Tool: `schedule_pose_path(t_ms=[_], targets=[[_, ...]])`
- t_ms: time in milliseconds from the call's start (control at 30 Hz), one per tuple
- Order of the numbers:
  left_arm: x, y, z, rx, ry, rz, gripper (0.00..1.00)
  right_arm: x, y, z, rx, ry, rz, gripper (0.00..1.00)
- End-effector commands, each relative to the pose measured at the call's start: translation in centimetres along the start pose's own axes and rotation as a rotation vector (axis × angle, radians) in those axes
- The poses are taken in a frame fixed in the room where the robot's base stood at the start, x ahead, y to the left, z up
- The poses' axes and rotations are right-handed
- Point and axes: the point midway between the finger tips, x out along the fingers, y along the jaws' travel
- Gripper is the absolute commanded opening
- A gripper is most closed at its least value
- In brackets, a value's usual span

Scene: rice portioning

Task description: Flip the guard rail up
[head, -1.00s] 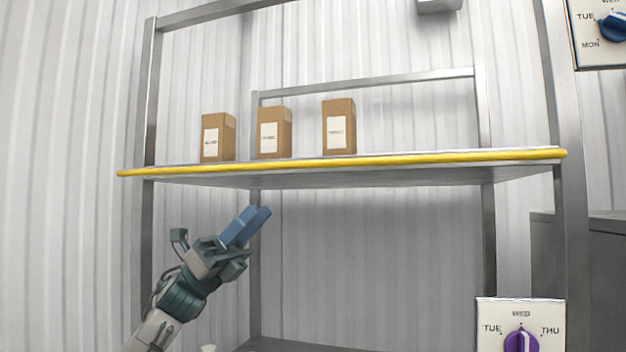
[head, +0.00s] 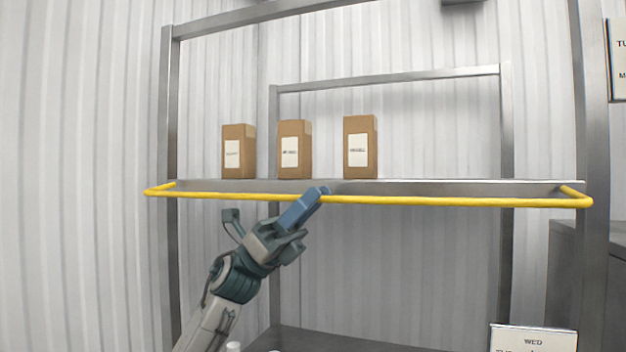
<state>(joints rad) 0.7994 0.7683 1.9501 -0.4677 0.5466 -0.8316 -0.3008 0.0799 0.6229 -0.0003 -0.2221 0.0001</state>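The yellow guard rail (head: 440,200) runs along the front of the upper metal shelf (head: 470,187), with short bent side arms at both ends. It sits forward of the shelf edge and a little below it in the head view. My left gripper (head: 318,194) is at the middle of the rail, its blue fingers pointing up and right. The fingers lie close together, and their tips overlap the rail in the picture. I cannot tell whether they touch it. My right gripper is not in view.
Three brown labelled boxes, left (head: 238,152), middle (head: 294,150) and right (head: 360,147), stand on the shelf behind the rail. Metal uprights frame both sides. Below the shelf is open room.

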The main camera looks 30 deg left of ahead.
Motion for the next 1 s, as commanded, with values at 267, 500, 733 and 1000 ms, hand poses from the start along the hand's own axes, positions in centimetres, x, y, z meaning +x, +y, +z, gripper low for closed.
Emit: schedule_pose_path(t_ms=[267, 500, 733, 1000], targets=[[0.71, 0.00, -0.01, 0.001, 0.000, 0.001, 0.32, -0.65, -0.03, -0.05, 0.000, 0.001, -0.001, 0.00], [0.68, -0.01, -0.02, 0.000, 0.000, 0.000, 0.19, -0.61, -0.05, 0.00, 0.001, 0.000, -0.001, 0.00], [0.68, 0.00, -0.01, 0.001, 0.000, 0.001, 0.00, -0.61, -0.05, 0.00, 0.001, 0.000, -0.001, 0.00], [0.27, 0.16, 0.56, -0.013, 0.000, 0.016, 0.00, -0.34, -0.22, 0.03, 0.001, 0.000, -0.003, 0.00]])
